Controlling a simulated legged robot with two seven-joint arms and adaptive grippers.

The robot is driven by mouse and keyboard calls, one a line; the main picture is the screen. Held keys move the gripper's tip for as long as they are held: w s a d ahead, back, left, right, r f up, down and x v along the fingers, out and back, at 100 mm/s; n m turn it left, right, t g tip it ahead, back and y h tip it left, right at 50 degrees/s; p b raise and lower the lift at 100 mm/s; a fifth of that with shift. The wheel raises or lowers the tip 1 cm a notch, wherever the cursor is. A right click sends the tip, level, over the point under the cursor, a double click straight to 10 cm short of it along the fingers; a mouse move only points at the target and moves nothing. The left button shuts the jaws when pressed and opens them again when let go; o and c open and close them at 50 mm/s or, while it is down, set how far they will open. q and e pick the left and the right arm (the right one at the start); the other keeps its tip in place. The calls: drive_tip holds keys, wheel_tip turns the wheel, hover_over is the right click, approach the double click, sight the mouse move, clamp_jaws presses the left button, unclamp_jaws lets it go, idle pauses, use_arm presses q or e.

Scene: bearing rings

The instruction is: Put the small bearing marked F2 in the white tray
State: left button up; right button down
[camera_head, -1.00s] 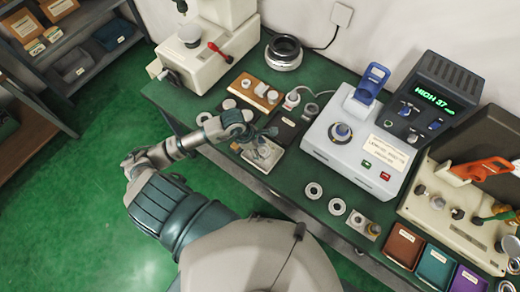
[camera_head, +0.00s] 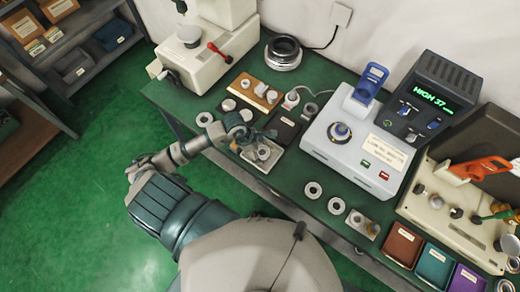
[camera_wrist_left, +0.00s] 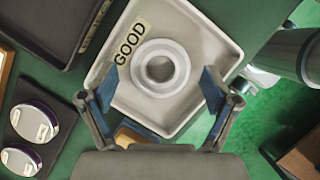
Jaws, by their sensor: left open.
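The white tray (camera_head: 248,158) lies on the green bench below my left gripper. In the left wrist view the tray (camera_wrist_left: 205,28) carries a GOOD label. A pale bearing ring (camera_wrist_left: 138,68) lies flat on the tray floor; no F2 mark is readable on it. My left gripper (camera_head: 257,138) is open, its blue-padded fingertips (camera_wrist_left: 158,80) on either side of the ring with gaps between. Two other rings lie on the bench to the right, one (camera_head: 313,197) beside another (camera_head: 336,212); their marks are too small to read. My right gripper is not in view.
A dark tray (camera_head: 291,132) sits beside the white tray. A wooden stand (camera_head: 243,85) with small parts is behind. A grey-white measuring device (camera_head: 320,140) stands to the right. Brown (camera_head: 403,245), teal (camera_head: 436,268) and purple (camera_head: 466,280) bins line the front right.

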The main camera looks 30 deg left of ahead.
use_arm(q)
drive_tip(key=v, duration=1.2)
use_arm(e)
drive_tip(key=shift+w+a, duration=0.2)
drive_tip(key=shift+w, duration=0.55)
use_arm(q)
drive_tip(key=shift+d, duration=0.1)
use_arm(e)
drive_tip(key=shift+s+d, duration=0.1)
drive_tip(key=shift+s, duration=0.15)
